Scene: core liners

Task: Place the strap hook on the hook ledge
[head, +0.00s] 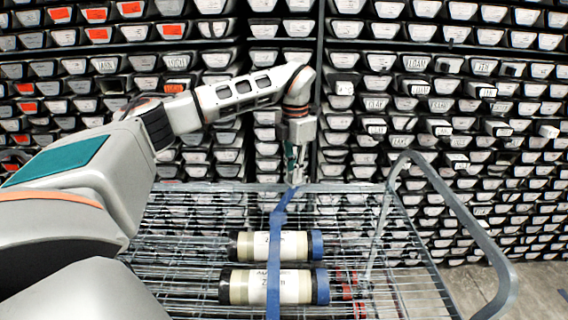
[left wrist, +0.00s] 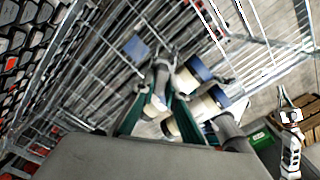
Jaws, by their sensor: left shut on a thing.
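A blue strap (head: 274,250) runs across two core liners, near (head: 268,288) and far (head: 262,246), lying on the wire cart. Its far end rises toward my left gripper (head: 293,178), which is at the cart's far edge. In the left wrist view my left gripper (left wrist: 157,122) has its teal fingers shut on a grey part that I take for the strap hook (left wrist: 161,78). A blue patch (left wrist: 137,47) shows beyond it. I cannot make out the hook ledge for certain. An arm end (left wrist: 290,115), seemingly my right gripper, is small at the lower right.
The wire cart (head: 180,215) has a grey tubular handle (head: 445,185) curving up on its right. A wall of labelled core trays (head: 430,100) stands close behind the cart. Small red items (head: 350,290) lie right of the liners. Bare floor (head: 535,290) shows at the lower right.

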